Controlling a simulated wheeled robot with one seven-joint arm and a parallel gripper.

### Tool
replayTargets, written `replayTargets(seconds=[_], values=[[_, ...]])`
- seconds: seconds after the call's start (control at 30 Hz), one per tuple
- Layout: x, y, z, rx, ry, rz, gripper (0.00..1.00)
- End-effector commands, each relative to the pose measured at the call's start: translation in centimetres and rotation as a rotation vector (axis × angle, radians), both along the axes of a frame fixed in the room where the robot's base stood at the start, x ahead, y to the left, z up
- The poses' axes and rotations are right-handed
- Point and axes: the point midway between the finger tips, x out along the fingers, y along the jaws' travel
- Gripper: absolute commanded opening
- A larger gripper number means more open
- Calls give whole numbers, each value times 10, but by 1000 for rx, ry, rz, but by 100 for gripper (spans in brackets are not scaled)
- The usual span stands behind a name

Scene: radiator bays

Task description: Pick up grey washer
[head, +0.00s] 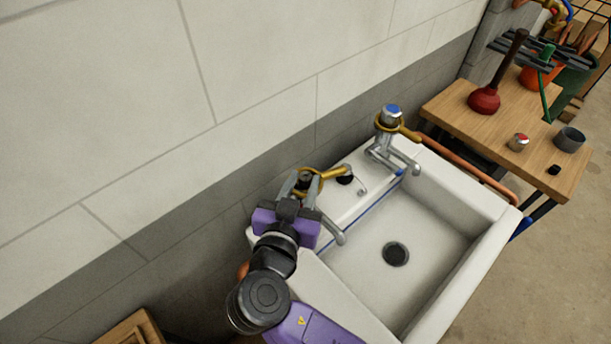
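A small pale grey ring (362,192), which looks like the washer, lies on the white sink's back ledge, just right of a small black round piece (345,180). It is too small to see in detail. My gripper (301,181) is above the left tap (333,231), to the left of the ring and apart from it. Its two fingers stand apart, with the dark top of the tap showing between them. I cannot tell whether they touch the tap. A brass spanner (335,173) sits around the left tap, its handle pointing right.
The right tap (392,135) has a blue-marked top and a second brass spanner (408,132). The sink basin (425,225) is empty. A wooden bench (450,105) at right holds a plunger (485,98), a red-marked tap top (518,142) and a grey cup (570,139). A wall runs behind.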

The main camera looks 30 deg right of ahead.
Motion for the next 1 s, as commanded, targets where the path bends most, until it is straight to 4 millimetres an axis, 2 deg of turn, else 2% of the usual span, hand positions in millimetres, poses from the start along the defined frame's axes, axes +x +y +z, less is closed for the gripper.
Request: replayTargets(seconds=[0.07,0.23,0.67,0.87,1.0], values=[[0,0,0,0,0,0,30],[0,1,0,0,0,0,0],[0,1,4,2,-2,1,0],[0,1,24,4,-4,0,0],[0,1,52,6,-7,-1,0]])
